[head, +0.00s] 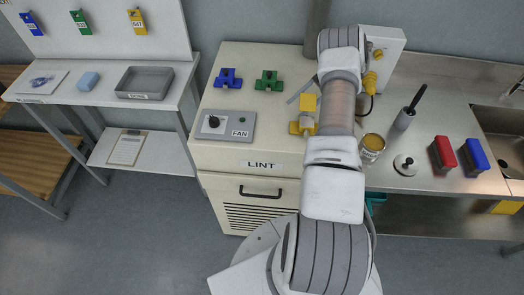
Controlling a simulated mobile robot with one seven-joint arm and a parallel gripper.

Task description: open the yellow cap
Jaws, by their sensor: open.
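The yellow cap (302,127) is on the cream cabinet top, close to the left side of my arm. A yellow block (308,103) shows just behind its lower part. My arm covers the right side of this area, so I cannot tell how the two yellow parts join. My arm rises from the bottom of the view, over the cabinet's right side, and bends at the back. My gripper is not clearly visible; the arm hides that area. A thin grey strip (298,93) shows behind the yellow block, and I cannot tell what it is.
A blue fitting (228,78) and a green fitting (268,81) stand left of the yellow parts. A FAN control box (226,125) is at the front left. A white box (385,50) with a yellow plug (370,80) stands behind my arm. A jar (372,145) is right of it.

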